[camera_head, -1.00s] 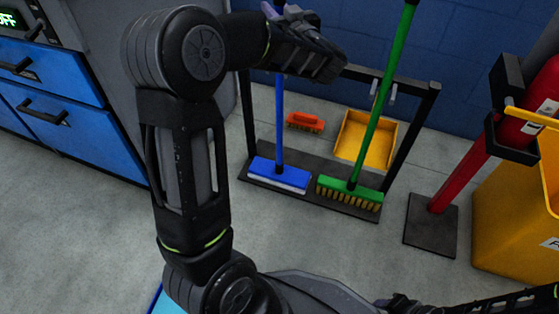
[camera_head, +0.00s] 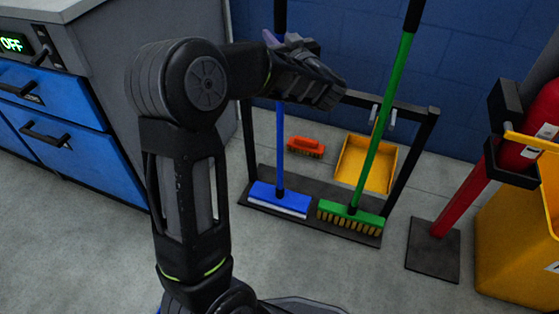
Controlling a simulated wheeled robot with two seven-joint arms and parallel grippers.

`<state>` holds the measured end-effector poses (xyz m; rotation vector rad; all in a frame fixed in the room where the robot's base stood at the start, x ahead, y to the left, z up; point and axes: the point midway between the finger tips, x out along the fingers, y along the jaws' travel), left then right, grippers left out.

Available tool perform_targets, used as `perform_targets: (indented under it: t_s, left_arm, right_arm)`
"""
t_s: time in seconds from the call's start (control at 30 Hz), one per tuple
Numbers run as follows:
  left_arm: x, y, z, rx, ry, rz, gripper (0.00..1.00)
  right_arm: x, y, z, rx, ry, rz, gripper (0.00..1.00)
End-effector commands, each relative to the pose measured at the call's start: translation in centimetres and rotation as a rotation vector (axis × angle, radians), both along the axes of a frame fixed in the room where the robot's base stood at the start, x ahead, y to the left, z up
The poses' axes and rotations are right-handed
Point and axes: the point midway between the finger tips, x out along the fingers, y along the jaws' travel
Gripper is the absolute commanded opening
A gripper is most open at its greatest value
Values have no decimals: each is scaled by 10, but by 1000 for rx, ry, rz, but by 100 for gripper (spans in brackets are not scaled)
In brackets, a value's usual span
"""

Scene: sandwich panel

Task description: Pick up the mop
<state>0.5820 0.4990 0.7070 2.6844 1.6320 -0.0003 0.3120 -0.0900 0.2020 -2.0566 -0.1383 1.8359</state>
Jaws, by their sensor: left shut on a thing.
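The mop has a blue pole (camera_head: 279,140) with a dark upper grip (camera_head: 280,15) and a blue head with a white strip along its lower front (camera_head: 278,199). It stands upright, its head at the base of a dark rack. My left gripper (camera_head: 282,46) is shut on the mop's pole high up, below the dark grip. The gripper body and wrist hide part of the pole and much of the fingers. My right gripper is out of view.
The dark rack (camera_head: 433,135) also holds a green brush (camera_head: 352,215), leaning right. An orange hand brush (camera_head: 305,147) and a yellow dustpan (camera_head: 365,165) are behind. A red post (camera_head: 460,200) and yellow bin (camera_head: 515,240) stand right, blue drawers (camera_head: 75,160) left.

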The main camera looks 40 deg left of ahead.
Motion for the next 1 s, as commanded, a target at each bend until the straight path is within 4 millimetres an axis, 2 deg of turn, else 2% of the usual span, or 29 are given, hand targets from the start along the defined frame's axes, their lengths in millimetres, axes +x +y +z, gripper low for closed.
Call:
perform_targets:
  t_s: [0.27, 0.77, 1.0]
  left_arm:
    - [0, 0, 5, 2, -3, 0, 0]
    - [0, 0, 39, 1, -3, 0, 0]
    - [-16, -5, 38, 1, -2, 0, 0]
  right_arm:
    - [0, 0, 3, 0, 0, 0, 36]
    - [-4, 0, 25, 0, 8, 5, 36]
    - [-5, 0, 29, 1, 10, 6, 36]
